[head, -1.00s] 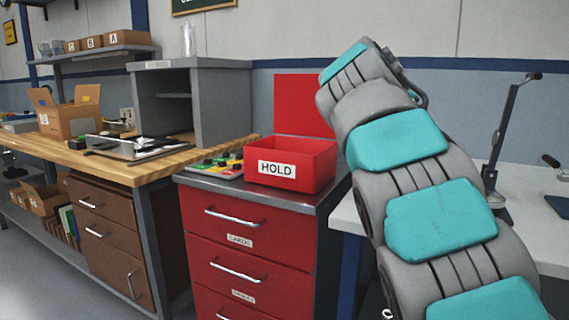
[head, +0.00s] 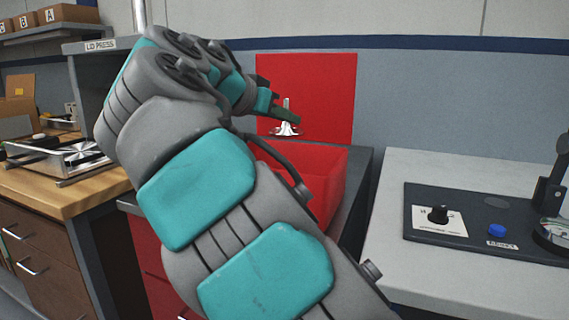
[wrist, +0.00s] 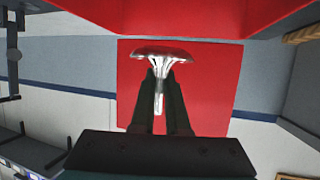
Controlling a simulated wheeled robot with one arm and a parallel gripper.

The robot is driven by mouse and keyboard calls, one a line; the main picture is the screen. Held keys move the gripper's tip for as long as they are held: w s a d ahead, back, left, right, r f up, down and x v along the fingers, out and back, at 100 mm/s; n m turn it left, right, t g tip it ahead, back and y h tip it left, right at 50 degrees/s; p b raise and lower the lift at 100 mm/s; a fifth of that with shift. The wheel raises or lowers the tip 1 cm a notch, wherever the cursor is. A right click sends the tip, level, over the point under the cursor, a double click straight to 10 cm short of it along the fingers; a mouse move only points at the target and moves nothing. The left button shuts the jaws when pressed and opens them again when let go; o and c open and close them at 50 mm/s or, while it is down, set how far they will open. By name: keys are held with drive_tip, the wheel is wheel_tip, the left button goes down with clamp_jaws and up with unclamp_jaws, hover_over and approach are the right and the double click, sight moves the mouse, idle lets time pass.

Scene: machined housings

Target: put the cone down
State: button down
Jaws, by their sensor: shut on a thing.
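The cone (head: 286,128) is a small shiny metal piece with a flared base and a narrow stem. My gripper (head: 288,114) is shut on its stem and holds it upright, base down, in front of the red back panel. In the wrist view, the cone (wrist: 163,58) sits between the two dark fingertips of my gripper (wrist: 160,80), and its base reflects red. The red bin (head: 330,190) is below the cone, which appears clear of it. My arm hides much of the bin and its label in the head view.
The red panel (head: 335,95) stands behind the bin. A grey lid press (head: 88,75) and a metal tray (head: 65,157) are at the left. At the right, a white table (head: 420,170) bears a dark fixture plate (head: 470,220) with a blue button.

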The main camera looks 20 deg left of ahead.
wheel_tip(320, 180, down, 7)
idle(0.8)
drive_tip(key=shift+f+b, duration=0.65)
drive_tip(key=shift+b, duration=0.35)
drive_tip(key=c, duration=0.9)
unclamp_jaws()
drive_tip(key=shift+r, duration=0.1)
drive_tip(key=v, duration=1.2)
drive_tip(key=shift+r+p, duration=0.35)
drive_tip(key=shift+r, duration=0.15)
